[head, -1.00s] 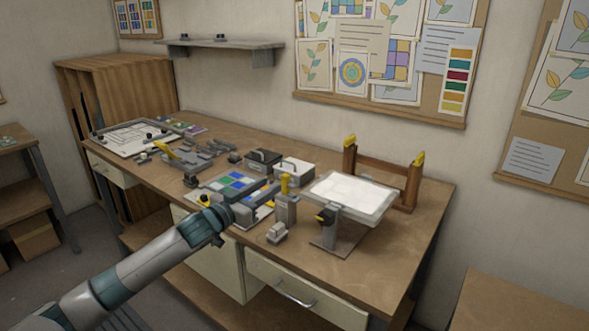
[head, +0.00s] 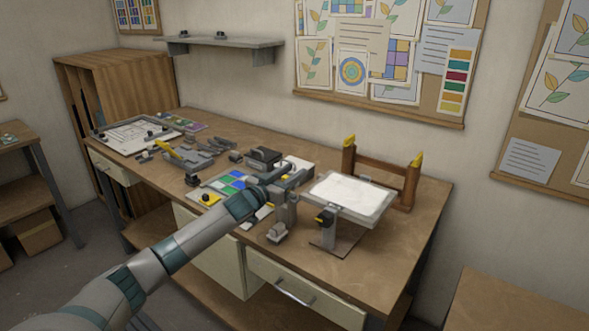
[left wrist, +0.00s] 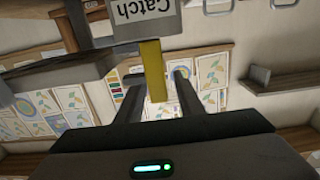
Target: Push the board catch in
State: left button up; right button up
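The catch (left wrist: 145,22) shows at the top of the left wrist view as a grey block with an upside-down "Catch" label. A yellow tab (left wrist: 153,72) sticks out of it. My left gripper (left wrist: 160,88) is open, with its two fingers either side of the tab in that view; I cannot tell whether they touch it. In the head view my left gripper (head: 298,179) is over the grey catch post (head: 286,213) and hides its yellow top. The board with coloured glass tiles (head: 228,181) lies left of the post, partly behind my arm. My right gripper is not in view.
A white panel on a stand (head: 350,195) is close to the right of the post, with a wooden frame with yellow tops (head: 380,180) behind it. A dark box (head: 263,157) stands behind my gripper. The bench's right front (head: 385,270) is clear.

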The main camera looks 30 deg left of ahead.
pick_arm(q)
jog(key=shift+w+d, duration=0.1)
jog(key=shift+w, duration=0.55)
grip_shut()
jog(key=d+p, duration=0.1)
jog(key=d, duration=0.2)
jog(key=shift+s+d+f, duration=0.1)
jog(key=shift+s+d, duration=0.05)
jog(key=shift+d, duration=0.2)
jog(key=shift+c, duration=2.1)
grip_release()
jog(key=o, duration=0.4)
jog(key=shift+d, duration=0.2)
